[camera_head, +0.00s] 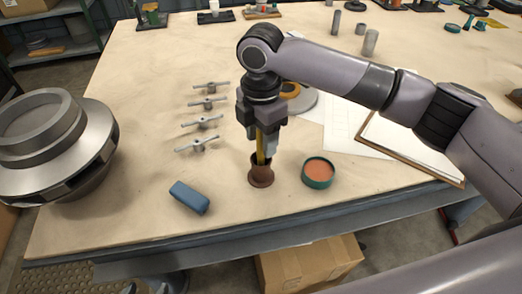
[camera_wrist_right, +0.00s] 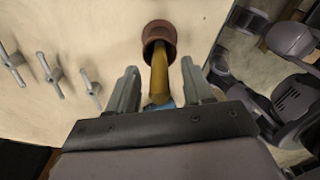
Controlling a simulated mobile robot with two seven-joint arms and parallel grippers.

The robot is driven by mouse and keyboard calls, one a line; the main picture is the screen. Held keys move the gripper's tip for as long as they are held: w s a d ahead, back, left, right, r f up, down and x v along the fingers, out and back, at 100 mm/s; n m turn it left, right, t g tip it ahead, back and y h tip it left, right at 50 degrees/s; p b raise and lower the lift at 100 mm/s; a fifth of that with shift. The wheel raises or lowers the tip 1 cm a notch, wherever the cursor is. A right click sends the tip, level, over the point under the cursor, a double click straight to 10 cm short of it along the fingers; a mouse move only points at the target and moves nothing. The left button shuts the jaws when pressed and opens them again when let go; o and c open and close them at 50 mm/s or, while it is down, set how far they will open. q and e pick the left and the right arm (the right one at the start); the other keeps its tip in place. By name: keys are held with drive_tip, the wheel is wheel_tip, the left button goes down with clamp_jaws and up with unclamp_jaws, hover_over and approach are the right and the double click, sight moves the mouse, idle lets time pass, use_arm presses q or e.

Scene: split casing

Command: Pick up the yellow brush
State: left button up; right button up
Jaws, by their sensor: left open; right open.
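The yellow brush (camera_head: 261,150) stands in a small brown cup (camera_head: 261,176) near the table's front edge. Its lower end is hidden in the cup. In the right wrist view the brush (camera_wrist_right: 159,75) rises from the cup (camera_wrist_right: 160,35) towards my jaws. My right gripper (camera_head: 258,147) points down above the cup. Its fingers (camera_wrist_right: 158,92) are open, one on each side of the brush, with gaps visible. A bit of blue shows at the brush's near end; I cannot tell what it is. Only what look like the fingertips of my left gripper (camera_head: 152,288) show at the bottom edge, apart and empty.
A green-rimmed round tin (camera_head: 318,172) stands right of the cup. A blue block (camera_head: 189,197) lies to its left. Several grey winged parts (camera_head: 198,144) lie further left. A large metal impeller (camera_head: 62,150) is at far left. A clipboard (camera_head: 420,150) lies at right.

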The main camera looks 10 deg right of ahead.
drive_tip(key=shift+f, duration=0.55)
clamp_jaws()
